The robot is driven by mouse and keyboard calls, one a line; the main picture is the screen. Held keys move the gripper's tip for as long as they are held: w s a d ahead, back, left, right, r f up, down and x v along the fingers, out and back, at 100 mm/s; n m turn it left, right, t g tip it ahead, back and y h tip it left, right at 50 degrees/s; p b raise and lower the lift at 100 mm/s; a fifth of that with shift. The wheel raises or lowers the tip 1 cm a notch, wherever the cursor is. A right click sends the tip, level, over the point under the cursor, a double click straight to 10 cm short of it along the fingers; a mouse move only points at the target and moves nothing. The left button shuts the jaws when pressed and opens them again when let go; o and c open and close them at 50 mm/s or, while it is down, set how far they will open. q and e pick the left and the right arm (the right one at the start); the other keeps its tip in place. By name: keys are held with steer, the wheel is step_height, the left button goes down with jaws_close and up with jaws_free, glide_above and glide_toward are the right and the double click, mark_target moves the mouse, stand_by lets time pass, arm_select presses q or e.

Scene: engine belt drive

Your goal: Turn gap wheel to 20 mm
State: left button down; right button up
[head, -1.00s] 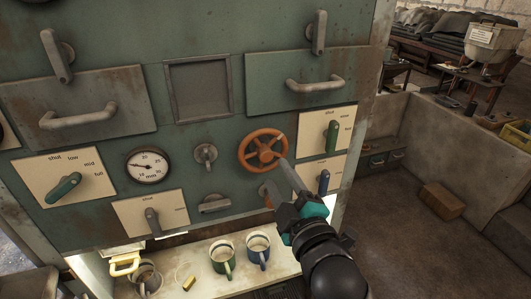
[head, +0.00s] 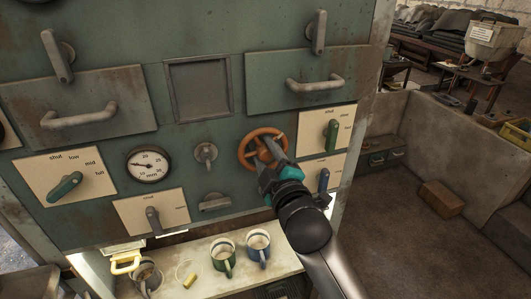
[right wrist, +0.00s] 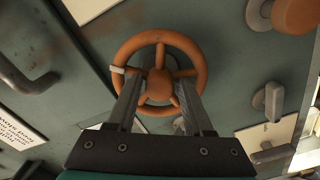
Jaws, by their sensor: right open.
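The orange gap wheel (head: 246,139) is a spoked handwheel on the green panel, and it shows face-on in the right wrist view (right wrist: 197,58). A pale mark sits on its rim at the left in the wrist view. A round white gauge (head: 150,165) marked in mm is left of the wheel; its needle points left, and I cannot read its exact value. My right gripper (head: 267,169) is open in front of the wheel's lower part. In the wrist view its fingers (right wrist: 158,104) stand either side of the hub in the picture; contact cannot be told. My left gripper is not in view.
A grey knob (head: 205,152) is between gauge and wheel. An orange knob (right wrist: 296,14) is at the wrist view's upper right.

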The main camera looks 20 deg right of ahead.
jaws_close()
stand_by(0.5)
steer(key=m+p, duration=0.3)
steer(key=m, duration=0.2)
steer(key=shift+m+p, duration=0.3)
steer(key=shift+p, duration=0.1)
steer(key=shift+m+p, duration=0.95)
steer(key=shift+m, duration=0.55)
steer(key=shift+f, duration=0.1)
jaws_free()
steer(key=shift+s, duration=0.1)
